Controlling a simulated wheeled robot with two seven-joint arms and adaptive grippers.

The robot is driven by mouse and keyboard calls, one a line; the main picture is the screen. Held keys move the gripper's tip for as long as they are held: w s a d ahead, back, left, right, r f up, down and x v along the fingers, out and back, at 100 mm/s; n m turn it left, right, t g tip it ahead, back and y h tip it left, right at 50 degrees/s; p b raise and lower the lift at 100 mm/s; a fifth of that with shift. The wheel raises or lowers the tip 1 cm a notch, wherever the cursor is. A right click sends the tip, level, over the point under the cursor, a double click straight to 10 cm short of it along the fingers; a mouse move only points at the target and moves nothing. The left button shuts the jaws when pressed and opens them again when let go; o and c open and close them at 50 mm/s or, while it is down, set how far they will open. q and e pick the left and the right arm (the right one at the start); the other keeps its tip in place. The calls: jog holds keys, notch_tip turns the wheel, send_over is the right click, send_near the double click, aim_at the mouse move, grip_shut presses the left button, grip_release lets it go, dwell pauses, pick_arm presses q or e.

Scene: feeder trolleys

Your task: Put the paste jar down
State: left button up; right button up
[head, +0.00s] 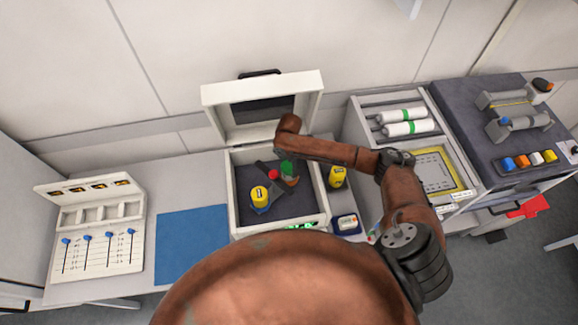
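A yellow jar (259,193) with a dark label shows inside the open white case (236,208), at the left of its dark interior, with something blue at its foot. A second yellow jar (337,177) is just right of the case. I cannot tell which one is the paste jar. My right gripper (277,178) reaches down into the case, behind and right of the first jar, among small red and green items. Its fingers are small and dark here, so I cannot tell whether they hold anything. My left gripper is not in view.
The case's raised lid (212,100) stands behind my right arm. A blue mat (192,245) lies clear to the left, beside a white slider panel (97,248). Right are a rack with white rolls (405,114), a yellow-framed panel (460,183) and a dark-topped unit (465,110).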

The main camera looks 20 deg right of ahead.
jog(key=o, duration=0.4)
jog(key=shift+r, duration=0.1)
notch_tip(320, 180, up, 12)
jog(key=shift+r+b, duration=0.1)
jog(key=shift+b, duration=0.65)
jog(key=shift+c, duration=0.3)
dwell(0.5)
